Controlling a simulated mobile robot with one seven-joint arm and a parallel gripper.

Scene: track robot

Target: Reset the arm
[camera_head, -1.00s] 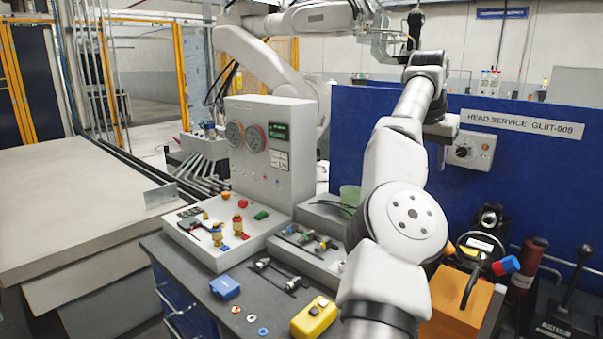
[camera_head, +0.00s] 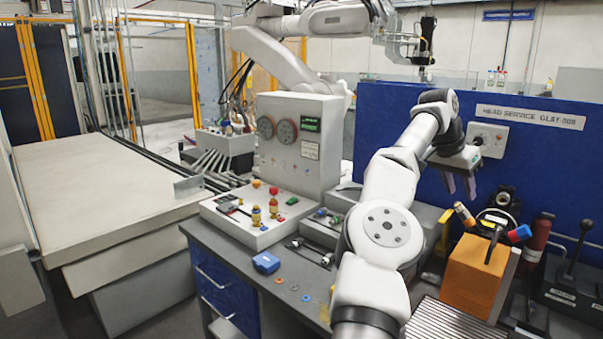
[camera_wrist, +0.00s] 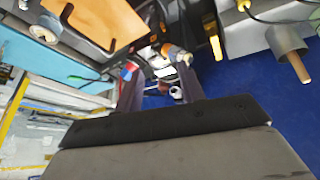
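My arm (camera_head: 388,222) rises from the bottom of the head view, bends at a high elbow and reaches right. My gripper (camera_head: 461,196) hangs with its two purplish fingers pointing down, in front of the blue panel and above the bench area. In the wrist view the fingers of my gripper (camera_wrist: 160,90) stand apart with a gap between them, and nothing is held there.
An orange block (camera_head: 477,275) stands below and right of my gripper. Behind it is a blue panel (camera_head: 400,115) with a knob box (camera_head: 487,139). A grey control box (camera_head: 300,145) and a small blue box (camera_head: 266,262) are on the bench at left.

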